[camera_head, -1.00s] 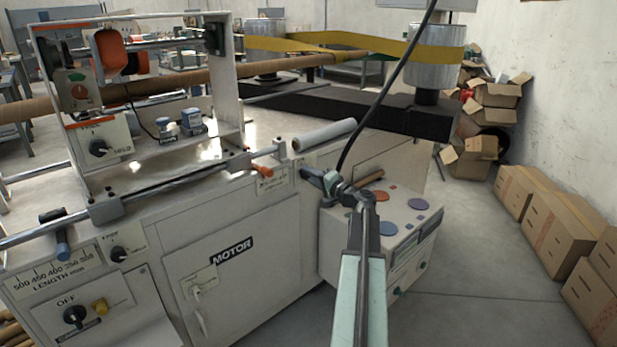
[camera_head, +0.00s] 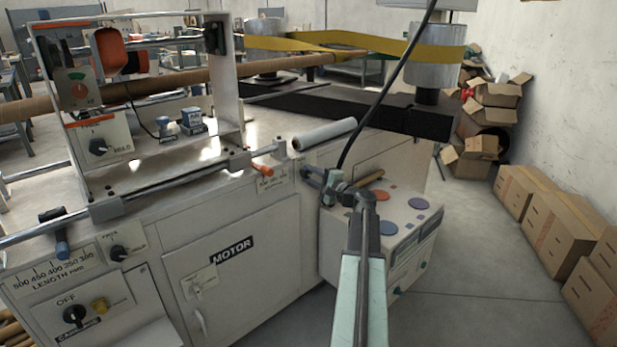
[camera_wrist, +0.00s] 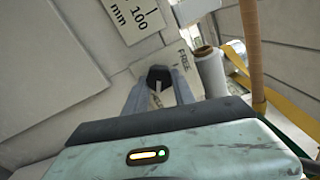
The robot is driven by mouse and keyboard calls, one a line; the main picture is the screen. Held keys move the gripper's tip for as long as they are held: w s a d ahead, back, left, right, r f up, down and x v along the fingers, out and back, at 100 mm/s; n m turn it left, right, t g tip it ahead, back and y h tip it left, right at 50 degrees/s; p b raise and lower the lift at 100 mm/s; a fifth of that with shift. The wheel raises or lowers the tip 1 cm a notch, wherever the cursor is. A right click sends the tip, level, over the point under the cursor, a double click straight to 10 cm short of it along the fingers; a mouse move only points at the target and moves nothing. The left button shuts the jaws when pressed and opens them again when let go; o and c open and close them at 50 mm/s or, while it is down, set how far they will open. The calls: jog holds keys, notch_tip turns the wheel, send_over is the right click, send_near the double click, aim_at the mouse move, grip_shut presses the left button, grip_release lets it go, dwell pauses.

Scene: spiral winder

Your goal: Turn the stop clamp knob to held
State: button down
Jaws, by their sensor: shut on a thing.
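The stop clamp knob is a dark knob (camera_wrist: 160,76) on a pale plate, seen in the wrist view between the two fingers of my gripper (camera_wrist: 161,90). The word FREE (camera_wrist: 183,60) is printed to its upper right. Another label below the knob is partly covered by the fingers. A pale mark shows on the knob, but I cannot tell which label it points to. In the head view my gripper (camera_head: 314,178) reaches the upper right corner of the machine front, shut on the knob, which is mostly hidden there.
A white roll (camera_head: 323,134) lies on the machine top behind my gripper. A box with coloured discs (camera_head: 382,228) stands at the right, below my arm. An orange-tipped lever (camera_head: 262,170) is to the left. A black cable hangs close to my wrist.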

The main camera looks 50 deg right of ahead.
dwell(0.3)
jog(key=c, duration=1)
grip_release()
jog(key=shift+c, duration=0.2)
jog(key=shift+s, duration=0.1)
jog(key=s, duration=0.7)
jog(key=shift+s+a, duration=0.25)
jog(key=shift+a, duration=0.1)
